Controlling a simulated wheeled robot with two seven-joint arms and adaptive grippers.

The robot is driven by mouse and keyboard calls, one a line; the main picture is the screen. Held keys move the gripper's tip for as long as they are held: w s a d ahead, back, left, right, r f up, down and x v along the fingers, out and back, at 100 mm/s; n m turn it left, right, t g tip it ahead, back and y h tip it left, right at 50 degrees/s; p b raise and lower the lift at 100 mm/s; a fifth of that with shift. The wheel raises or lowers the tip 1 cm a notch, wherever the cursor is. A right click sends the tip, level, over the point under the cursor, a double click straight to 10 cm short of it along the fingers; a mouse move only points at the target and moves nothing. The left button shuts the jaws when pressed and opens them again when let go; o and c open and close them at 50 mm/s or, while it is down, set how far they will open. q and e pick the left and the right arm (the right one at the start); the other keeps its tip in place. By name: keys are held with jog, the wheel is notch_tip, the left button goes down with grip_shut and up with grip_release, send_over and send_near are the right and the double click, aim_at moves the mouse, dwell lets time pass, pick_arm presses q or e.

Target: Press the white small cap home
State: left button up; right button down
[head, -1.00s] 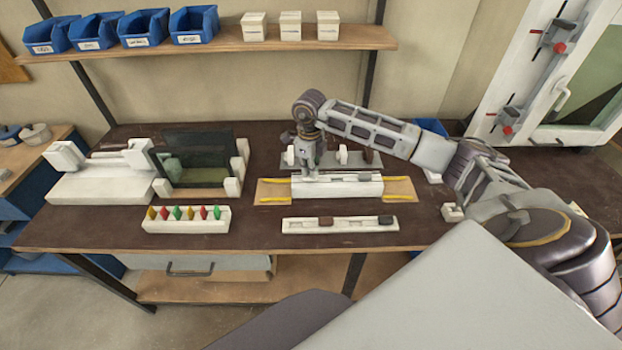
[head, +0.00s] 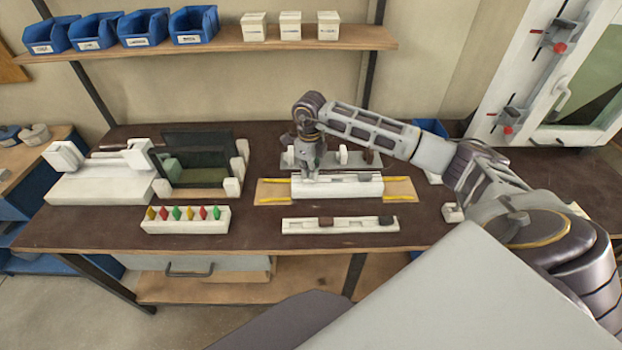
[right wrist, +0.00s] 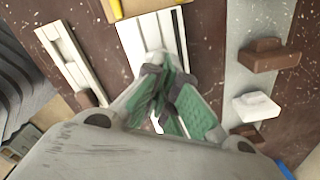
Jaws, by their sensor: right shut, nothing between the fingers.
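The white profile block (head: 350,188), with a dark slot along its top, lies on a wooden board (head: 402,190) with yellow strips. My right gripper (head: 310,178) points down at the left part of this block. It is shut and empty, its tips at or just above the block's top; contact cannot be told. A white cap-like piece (right wrist: 257,106) sits on the grey strip behind, between two brown ones. My left gripper is out of view.
A white tray (head: 345,228) with two dark caps lies in front of the block. The grey strip (head: 358,160) stands behind it. A white rack (head: 185,226) of coloured pegs and a dark-panelled fixture (head: 195,155) stand left. The bench front edge is clear.

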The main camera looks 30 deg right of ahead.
jog(key=shift+r+p, duration=1.85)
jog(key=shift+r, duration=1.7)
jog(key=shift+f, duration=0.1)
